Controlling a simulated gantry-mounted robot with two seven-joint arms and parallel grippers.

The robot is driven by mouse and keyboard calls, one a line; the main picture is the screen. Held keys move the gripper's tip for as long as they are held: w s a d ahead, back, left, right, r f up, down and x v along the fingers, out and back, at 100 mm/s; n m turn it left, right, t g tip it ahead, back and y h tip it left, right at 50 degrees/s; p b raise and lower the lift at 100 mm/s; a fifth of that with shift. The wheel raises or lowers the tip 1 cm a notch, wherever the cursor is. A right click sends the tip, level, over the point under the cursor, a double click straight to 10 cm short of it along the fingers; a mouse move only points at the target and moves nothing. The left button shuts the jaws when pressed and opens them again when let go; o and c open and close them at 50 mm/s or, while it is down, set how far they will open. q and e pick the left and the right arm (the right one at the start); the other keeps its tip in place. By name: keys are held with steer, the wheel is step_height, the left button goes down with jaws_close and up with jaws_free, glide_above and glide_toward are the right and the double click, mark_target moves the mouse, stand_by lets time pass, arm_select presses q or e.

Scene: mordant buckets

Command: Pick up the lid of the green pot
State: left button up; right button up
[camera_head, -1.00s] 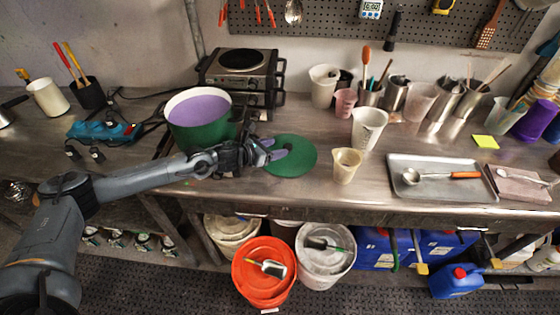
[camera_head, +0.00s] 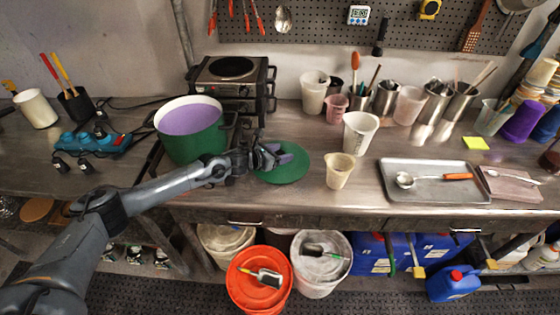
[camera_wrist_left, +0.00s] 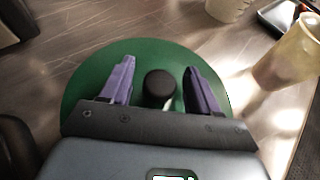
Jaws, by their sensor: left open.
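The green lid (camera_head: 290,174) lies flat on the metal bench, just right of the green pot (camera_head: 193,143). The pot has no lid on it and shows purple inside. My left gripper (camera_head: 279,154) is over the lid. In the left wrist view, the lid (camera_wrist_left: 84,88) fills the middle, and its dark round knob (camera_wrist_left: 159,86) stands between the two purple fingers of my left gripper (camera_wrist_left: 160,88). The fingers are open, with a gap on each side of the knob. The right gripper does not show.
Two beakers, a white one (camera_head: 360,133) and a cream one (camera_head: 340,171), stand right of the lid. A hot plate (camera_head: 232,75) is behind. A metal tray (camera_head: 434,190) with a ladle lies further right. The bench's front edge is close to the lid.

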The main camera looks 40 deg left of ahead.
arm_select(q)
jaws_close()
steer(key=shift+r, duration=0.1)
